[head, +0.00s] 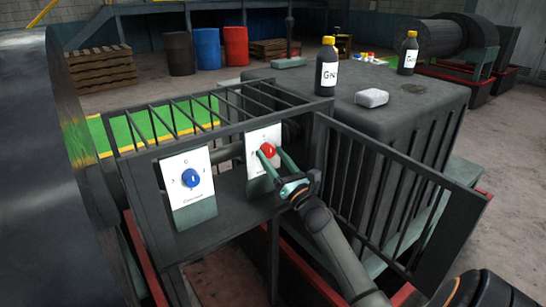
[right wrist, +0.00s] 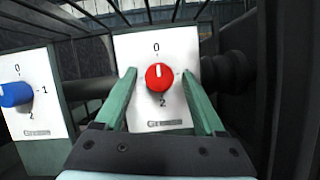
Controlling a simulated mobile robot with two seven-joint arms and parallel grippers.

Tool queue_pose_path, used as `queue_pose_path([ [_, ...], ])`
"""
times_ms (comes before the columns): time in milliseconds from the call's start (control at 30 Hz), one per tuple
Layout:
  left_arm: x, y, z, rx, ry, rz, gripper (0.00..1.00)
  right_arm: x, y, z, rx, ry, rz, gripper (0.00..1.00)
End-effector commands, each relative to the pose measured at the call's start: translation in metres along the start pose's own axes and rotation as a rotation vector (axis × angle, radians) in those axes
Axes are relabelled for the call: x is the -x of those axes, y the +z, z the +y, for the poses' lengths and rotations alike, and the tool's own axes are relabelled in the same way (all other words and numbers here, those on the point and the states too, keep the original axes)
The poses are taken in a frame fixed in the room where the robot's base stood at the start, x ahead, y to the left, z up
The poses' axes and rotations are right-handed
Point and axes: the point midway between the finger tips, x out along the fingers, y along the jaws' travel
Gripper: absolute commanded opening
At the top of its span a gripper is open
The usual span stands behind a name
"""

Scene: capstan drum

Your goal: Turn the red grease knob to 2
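The red knob (head: 268,150) sits on a white panel marked 0 and 2, inside the railed frame. In the right wrist view the red knob (right wrist: 160,77) has its white mark pointing up toward the 0; a label below is only partly readable. My right gripper (head: 266,158) is open, with its green fingers to the left and right of the knob. In the right wrist view the fingers of the gripper (right wrist: 170,80) stand apart from the knob, with white panel showing between. My left gripper is not in view.
A blue knob (head: 191,178) on a similar white panel stands to the left. Dark railings (head: 375,180) stand close to the right of my right arm. Bottles (head: 327,68) and a grey block (head: 371,98) rest on the dark housing behind. A large dark drum fills the left edge.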

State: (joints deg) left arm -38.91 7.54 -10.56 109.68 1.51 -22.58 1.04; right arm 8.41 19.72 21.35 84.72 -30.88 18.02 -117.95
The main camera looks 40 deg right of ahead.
Motion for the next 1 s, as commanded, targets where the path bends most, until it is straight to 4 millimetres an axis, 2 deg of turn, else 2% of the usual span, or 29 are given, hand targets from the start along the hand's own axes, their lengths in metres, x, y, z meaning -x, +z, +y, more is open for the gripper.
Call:
queue_pose_path([
  [67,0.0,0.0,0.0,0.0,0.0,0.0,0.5,0.0002,0.0,0.0,0.0,0.0,0.0,0.61],
  [600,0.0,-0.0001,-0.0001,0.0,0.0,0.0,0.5,0.0004,-0.0001,0.0002,-0.001,0.0,0.0,0.0],
  [1000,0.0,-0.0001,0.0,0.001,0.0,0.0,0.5,0.0004,-0.0003,0.001,-0.04,-0.014,-0.003,0.0],
])
